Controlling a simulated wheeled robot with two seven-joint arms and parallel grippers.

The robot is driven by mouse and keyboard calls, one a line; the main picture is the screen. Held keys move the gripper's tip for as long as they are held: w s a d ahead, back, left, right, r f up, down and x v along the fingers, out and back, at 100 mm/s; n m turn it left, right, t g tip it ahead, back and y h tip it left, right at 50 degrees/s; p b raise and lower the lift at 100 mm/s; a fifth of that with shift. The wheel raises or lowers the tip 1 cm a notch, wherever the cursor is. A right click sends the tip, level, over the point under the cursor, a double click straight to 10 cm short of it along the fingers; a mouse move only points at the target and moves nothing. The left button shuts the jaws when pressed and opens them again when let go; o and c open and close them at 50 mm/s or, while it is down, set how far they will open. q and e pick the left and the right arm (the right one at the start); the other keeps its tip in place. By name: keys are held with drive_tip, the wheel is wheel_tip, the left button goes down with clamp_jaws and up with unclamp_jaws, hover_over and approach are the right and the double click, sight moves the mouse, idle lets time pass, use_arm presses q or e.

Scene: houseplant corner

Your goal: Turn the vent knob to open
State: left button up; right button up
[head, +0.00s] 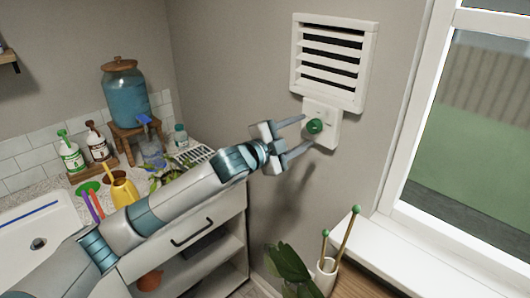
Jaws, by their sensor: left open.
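The vent knob (315,126) is a small green knob on a white plate (329,114) on the wall. The plate sits just under the white slatted vent (333,61), whose slats show dark gaps between them. My left gripper (302,134) is open, its two grey fingers pointing at the plate. One finger is up and left of the knob, the other below and left of it. I cannot tell whether either finger touches the knob or the plate. My right gripper is not in view.
A window (470,130) with a white sill (430,250) is at the right. A white pot (326,274) with sticks stands below.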

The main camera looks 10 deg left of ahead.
use_arm(q)
drive_tip(key=f+b+v, duration=0.1)
drive_tip(key=b+v, duration=0.3)
drive_tip(key=v, duration=1)
drive_tip(key=shift+r, duration=0.3)
